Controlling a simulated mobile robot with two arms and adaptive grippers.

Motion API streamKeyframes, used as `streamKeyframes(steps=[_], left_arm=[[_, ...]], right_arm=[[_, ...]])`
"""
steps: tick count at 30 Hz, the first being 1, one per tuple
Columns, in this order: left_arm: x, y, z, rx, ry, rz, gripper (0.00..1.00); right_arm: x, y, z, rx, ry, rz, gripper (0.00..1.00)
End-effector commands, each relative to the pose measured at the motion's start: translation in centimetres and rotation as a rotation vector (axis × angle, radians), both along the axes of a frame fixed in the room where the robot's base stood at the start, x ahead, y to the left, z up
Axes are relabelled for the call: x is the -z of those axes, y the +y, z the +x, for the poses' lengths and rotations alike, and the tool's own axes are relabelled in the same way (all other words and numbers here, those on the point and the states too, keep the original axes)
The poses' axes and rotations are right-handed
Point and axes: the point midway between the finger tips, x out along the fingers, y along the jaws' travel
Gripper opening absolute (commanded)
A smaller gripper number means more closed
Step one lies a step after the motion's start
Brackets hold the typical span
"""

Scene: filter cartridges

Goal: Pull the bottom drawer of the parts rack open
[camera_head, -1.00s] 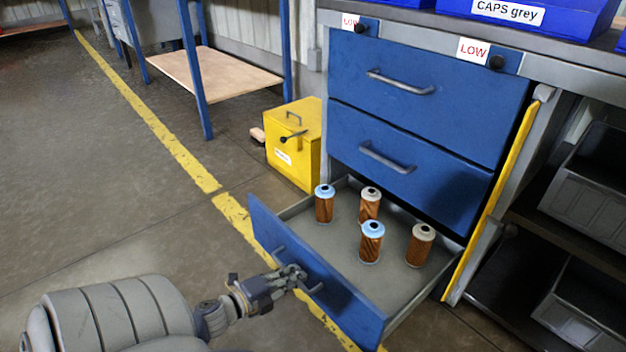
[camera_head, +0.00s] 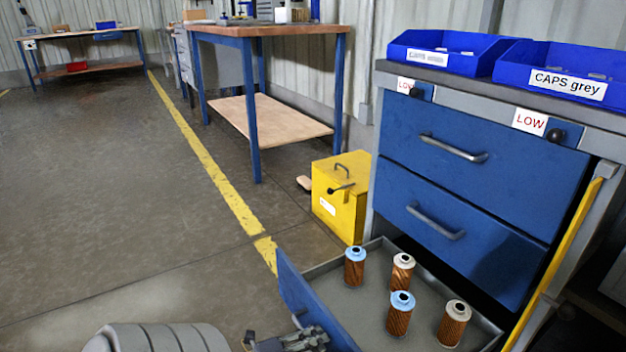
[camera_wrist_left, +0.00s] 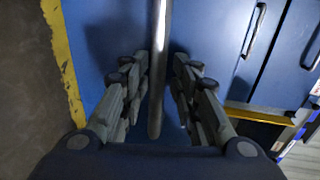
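The parts rack has blue drawers. Its upper drawer (camera_head: 480,143) and middle drawer (camera_head: 460,225) are shut. The bottom drawer (camera_head: 312,305) is pulled well out, with a grey floor. Several copper-brown filter cartridges stand upright in it, such as a blue-capped one (camera_head: 400,315) and a pale-capped one (camera_head: 453,325). My left gripper (camera_head: 310,341) is at the drawer front, partly cut off by the bottom edge. In the left wrist view its fingers (camera_wrist_left: 160,68) stand apart on either side of the bar handle (camera_wrist_left: 156,110), with gaps visible. My right gripper is not in view.
A yellow box (camera_head: 340,200) stands on the floor left of the rack. Blue bins (camera_head: 553,75) sit on the rack top. A workbench (camera_head: 265,32) stands behind. The floor (camera_head: 130,200) to the left is clear, crossed by a yellow line.

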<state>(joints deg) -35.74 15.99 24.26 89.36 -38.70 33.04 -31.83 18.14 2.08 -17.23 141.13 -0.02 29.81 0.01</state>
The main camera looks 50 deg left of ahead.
Motion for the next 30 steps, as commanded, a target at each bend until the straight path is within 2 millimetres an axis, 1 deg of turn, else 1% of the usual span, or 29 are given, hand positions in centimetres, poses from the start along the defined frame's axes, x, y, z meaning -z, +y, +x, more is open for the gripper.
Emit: streamKeyframes(steps=[8,11,14,24,27,30], left_arm=[[0.1,0.1,-0.1,-0.003,0.004,0.002,0.30],[0.1,0.2,-0.6,-0.003,0.006,0.001,0.30],[-0.1,0.3,-1.9,-0.005,0.008,0.002,0.30],[-1.6,0.8,-8.8,-0.004,0.006,0.001,0.30],[-1.9,0.9,-10.3,-0.003,0.006,0.001,0.30],[-2.1,1.0,-11.2,-0.002,0.004,0.001,0.30]], right_arm=[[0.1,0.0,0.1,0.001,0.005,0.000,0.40],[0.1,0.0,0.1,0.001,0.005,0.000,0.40],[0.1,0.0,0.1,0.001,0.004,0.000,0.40],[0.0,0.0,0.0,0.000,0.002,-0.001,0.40],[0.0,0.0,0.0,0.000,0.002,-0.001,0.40],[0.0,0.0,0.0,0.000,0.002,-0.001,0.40]])
